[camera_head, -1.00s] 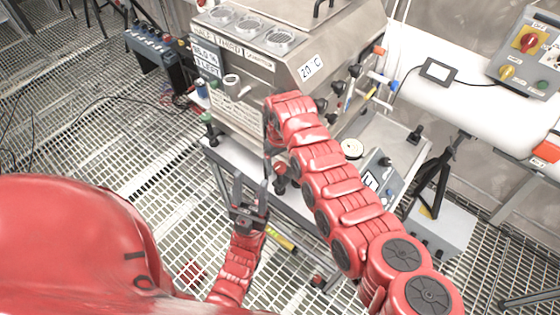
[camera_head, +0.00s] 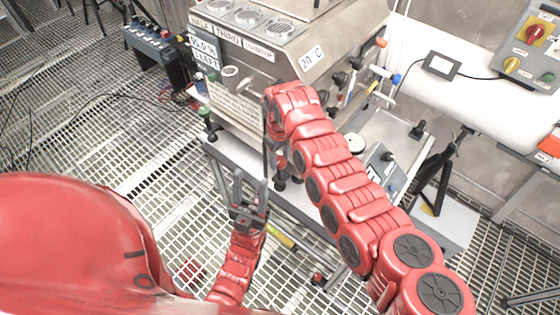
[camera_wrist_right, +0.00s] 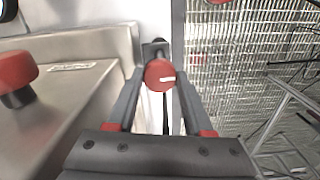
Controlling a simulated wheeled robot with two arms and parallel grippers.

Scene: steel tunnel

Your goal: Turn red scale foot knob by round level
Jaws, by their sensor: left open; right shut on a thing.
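A red round knob (camera_wrist_right: 160,74) with a white mark sits between the fingertips of my right gripper (camera_wrist_right: 161,78) in the right wrist view. The right gripper is shut on it. In the head view my right arm reaches down in front of the steel machine (camera_head: 300,75), and its wrist hides most of that grip. A red knob (camera_head: 281,163) on a dark foot shows just below the wrist. My left gripper (camera_head: 249,190) is open and empty, pointing up, in front of the bench edge. A pale round disc (camera_head: 355,144) lies on the bench to the right; I cannot tell if it is the round level.
The right wrist view also shows another red knob (camera_wrist_right: 15,70) at the left. A yellow-green bar (camera_head: 281,237) sits low beside my left gripper. A grey control box (camera_head: 530,50) stands at the upper right. The grated floor (camera_head: 100,125) at the left is mostly clear.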

